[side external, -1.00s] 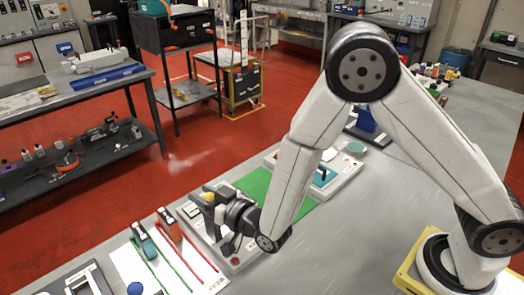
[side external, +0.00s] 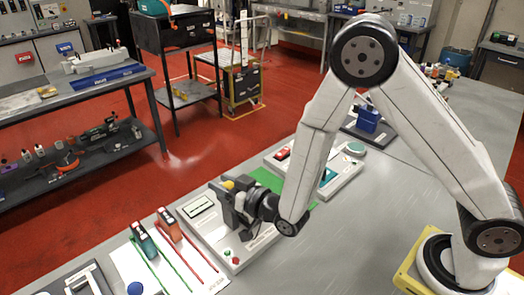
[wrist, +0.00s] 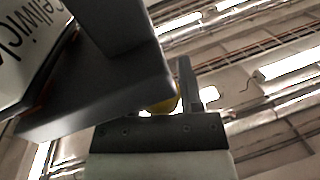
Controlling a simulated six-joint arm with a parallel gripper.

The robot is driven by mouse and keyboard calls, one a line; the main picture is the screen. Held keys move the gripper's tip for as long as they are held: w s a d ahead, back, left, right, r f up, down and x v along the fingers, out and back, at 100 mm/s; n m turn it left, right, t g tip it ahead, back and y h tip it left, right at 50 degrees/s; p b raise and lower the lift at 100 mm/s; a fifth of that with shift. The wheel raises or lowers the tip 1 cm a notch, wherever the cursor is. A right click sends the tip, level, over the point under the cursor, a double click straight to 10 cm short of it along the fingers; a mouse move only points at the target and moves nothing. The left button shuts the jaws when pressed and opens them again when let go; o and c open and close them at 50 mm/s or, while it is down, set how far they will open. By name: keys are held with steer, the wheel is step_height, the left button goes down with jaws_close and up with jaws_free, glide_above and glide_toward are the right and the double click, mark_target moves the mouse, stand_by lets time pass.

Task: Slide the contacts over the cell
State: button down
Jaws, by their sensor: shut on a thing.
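My gripper (side external: 232,206) is over the pale tester box (side external: 232,262), in the side view, pointing left and roughly level. It is shut on a dark grey angular piece (wrist: 100,92), which fills the upper left of the wrist view. A small yellow part (side external: 228,185) shows at the top of the gripper, and in the wrist view (wrist: 163,105) it sits behind the dark piece. A white face with black lettering (wrist: 28,45) shows beside the dark piece. I cannot clearly make out the cell or the contacts, nor whether the held piece touches anything.
The tester box carries a display (side external: 202,205) and red and green buttons. A green mat (side external: 268,180) and a second panel unit (side external: 335,178) lie beyond. A white sheet with red and green leads (side external: 165,265) lies at front left.

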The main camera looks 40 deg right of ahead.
steer(key=shift+d+f, duration=0.1)
steer(key=shift+d, duration=0.25)
steer(key=shift+c, duration=1.7)
jaws_free()
steer(key=shift+o, duration=0.4)
steer(key=shift+s+a, duration=0.1)
steer(key=v, duration=0.7)
steer(key=shift+s, duration=0.35)
